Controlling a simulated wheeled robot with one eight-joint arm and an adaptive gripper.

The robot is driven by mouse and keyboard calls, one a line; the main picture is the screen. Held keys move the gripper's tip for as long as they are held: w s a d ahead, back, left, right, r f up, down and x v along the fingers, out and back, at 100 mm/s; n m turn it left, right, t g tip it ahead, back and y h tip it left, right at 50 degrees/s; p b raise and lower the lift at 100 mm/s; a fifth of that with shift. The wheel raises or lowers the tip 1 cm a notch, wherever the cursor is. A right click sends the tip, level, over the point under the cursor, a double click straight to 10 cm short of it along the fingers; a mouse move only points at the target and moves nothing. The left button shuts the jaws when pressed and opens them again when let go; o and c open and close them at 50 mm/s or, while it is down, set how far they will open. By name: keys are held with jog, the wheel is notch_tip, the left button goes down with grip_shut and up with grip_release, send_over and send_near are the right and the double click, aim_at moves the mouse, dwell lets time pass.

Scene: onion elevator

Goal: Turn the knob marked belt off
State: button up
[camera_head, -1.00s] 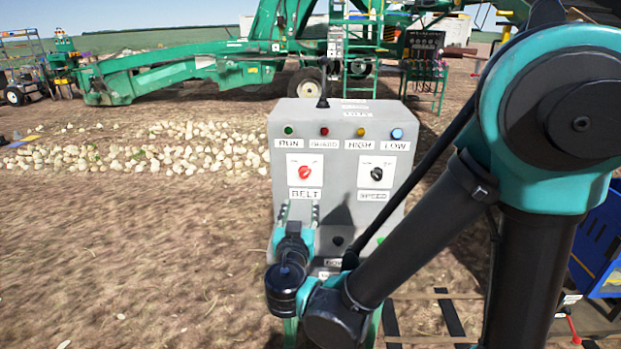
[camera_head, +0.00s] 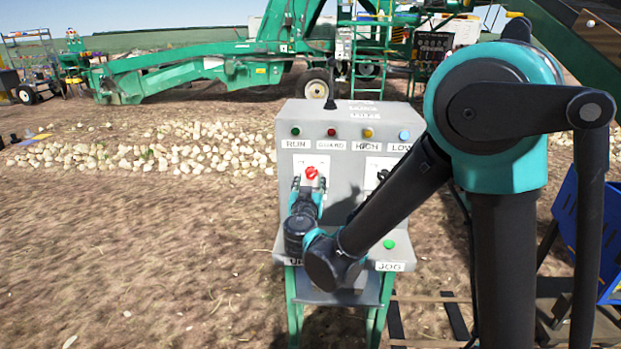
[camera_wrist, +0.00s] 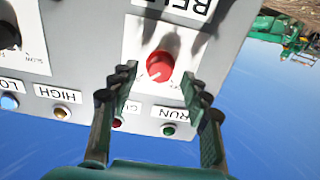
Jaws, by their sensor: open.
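The red belt knob (camera_head: 311,172) sits on a white plate on the grey control panel (camera_head: 345,115). It also shows in the wrist view (camera_wrist: 160,66), where the picture is upside down and part of the BELT label is visible above it. My gripper (camera_head: 309,184) is in front of the panel just below the knob. In the wrist view its two fingers (camera_wrist: 158,82) are spread apart, with the knob between and just beyond the tips. They appear not to touch it. The BELT label is hidden by my gripper in the head view.
A black speed knob (camera_wrist: 8,36) is beside the belt plate, partly hidden by my arm in the head view. Indicator lights (camera_head: 368,133) line the panel's top. A green jog button (camera_head: 389,244) is on the lower shelf. Open ground lies left of the panel.

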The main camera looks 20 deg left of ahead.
aim_at(311, 174)
jog(key=shift+x, duration=1.25)
jog(key=shift+c, duration=0.3)
grip_shut()
